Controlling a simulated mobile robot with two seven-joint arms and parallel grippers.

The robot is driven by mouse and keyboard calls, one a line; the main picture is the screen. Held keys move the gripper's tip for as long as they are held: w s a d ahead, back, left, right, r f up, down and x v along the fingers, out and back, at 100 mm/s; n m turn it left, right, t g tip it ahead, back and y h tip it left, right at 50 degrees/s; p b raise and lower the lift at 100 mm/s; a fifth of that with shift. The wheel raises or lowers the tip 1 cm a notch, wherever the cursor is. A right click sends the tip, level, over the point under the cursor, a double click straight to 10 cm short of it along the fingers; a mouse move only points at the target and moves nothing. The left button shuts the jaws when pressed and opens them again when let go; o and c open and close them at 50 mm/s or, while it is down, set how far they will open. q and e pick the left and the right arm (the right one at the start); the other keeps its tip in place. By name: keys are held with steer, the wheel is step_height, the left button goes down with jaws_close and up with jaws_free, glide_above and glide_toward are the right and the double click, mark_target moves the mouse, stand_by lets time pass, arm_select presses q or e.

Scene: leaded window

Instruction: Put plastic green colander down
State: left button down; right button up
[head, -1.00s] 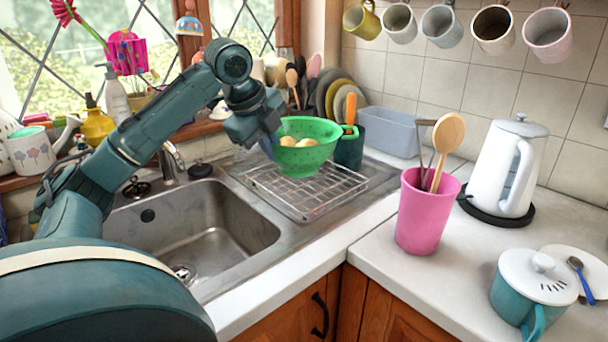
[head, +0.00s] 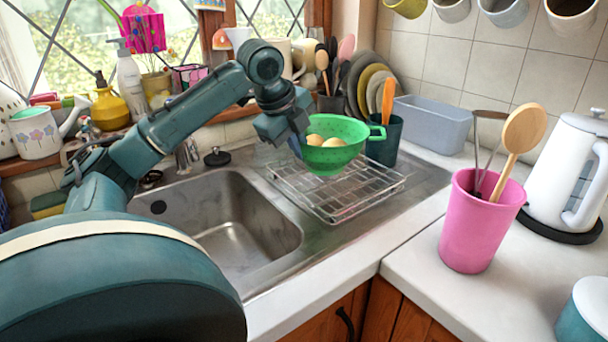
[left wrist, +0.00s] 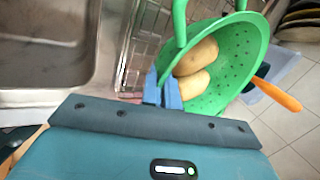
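The green plastic colander (head: 334,158) is held above the wire rack (head: 330,195) on the sink's drainer, with potatoes (head: 325,141) inside it. My left gripper (head: 298,146) is at the colander's left rim. In the left wrist view the gripper's blue fingers (left wrist: 162,92) are closed together on the rim of the colander (left wrist: 232,62), with two potatoes (left wrist: 195,72) lying in the bowl just beyond. The colander looks roughly level in the head view. Its base appears above the rack; the exact gap is hard to tell. My right gripper is not in view.
The empty sink basin (head: 215,225) is left of the rack. A dark teal pot with an orange-handled utensil (head: 385,140) stands close behind the colander's right side. A grey-blue tub (head: 435,122), pink utensil pot (head: 478,225) and white kettle (head: 570,170) stand to the right.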

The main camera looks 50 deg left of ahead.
arm_select(q)
step_height(320, 180, down, 4)
steer(key=shift+f+b, duration=0.2)
steer(key=shift+b, duration=0.8)
steer(key=c, duration=2.1)
jaws_free()
steer(key=shift+f, duration=0.15)
steer(key=shift+c, duration=0.2)
steer(key=o, duration=0.5)
steer(key=shift+c, duration=0.2)
steer(key=v, duration=1.2)
steer(key=shift+r+p, duration=0.2)
steer(key=shift+p, duration=0.2)
